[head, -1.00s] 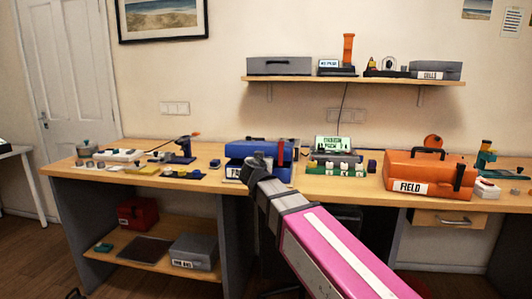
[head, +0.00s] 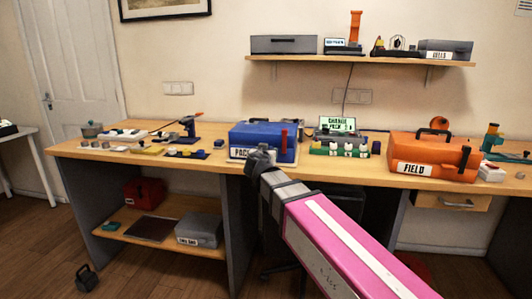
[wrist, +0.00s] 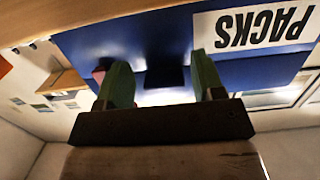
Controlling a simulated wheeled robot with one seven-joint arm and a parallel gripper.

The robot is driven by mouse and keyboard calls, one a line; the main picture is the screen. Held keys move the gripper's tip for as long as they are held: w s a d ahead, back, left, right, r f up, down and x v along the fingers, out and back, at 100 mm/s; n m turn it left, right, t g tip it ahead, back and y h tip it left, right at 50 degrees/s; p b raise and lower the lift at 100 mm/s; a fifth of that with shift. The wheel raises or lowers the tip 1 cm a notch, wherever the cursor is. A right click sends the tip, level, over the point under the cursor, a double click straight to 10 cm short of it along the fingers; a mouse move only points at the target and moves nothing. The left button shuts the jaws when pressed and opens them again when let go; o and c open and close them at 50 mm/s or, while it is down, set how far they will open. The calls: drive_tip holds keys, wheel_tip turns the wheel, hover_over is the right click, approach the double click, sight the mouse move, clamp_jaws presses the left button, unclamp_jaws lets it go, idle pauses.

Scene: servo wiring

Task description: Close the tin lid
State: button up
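The blue tin (head: 265,141) labelled PACKS stands on the workbench, left of centre. Its lid looks down on the body, with no clear gap showing; I cannot tell whether it is latched. A red upright piece (head: 284,139) shows at its front right. My gripper (head: 257,158) is at the tin's front, overlapping the lower label in the head view. In the wrist view the two green fingers of my gripper (wrist: 160,88) are apart with nothing held between them. The blue tin face (wrist: 150,45) and its upside-down PACKS label (wrist: 258,27) are just beyond them; contact is unclear.
An orange FIELD case (head: 428,154) stands to the right on the bench. A green-lit display (head: 338,124) and a green block row (head: 338,149) sit between the cases. Small parts and a blue stand (head: 188,128) are at left. A shelf (head: 360,59) hangs above.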

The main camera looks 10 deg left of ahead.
drive_tip(key=shift+o, duration=0.3)
drive_tip(key=shift+s+r, duration=0.15)
drive_tip(key=s+r, duration=0.1)
drive_tip(key=s, duration=0.9)
drive_tip(key=shift+s+d, duration=0.25)
drive_tip(key=shift+d, duration=0.05)
drive_tip(key=shift+r, duration=0.1)
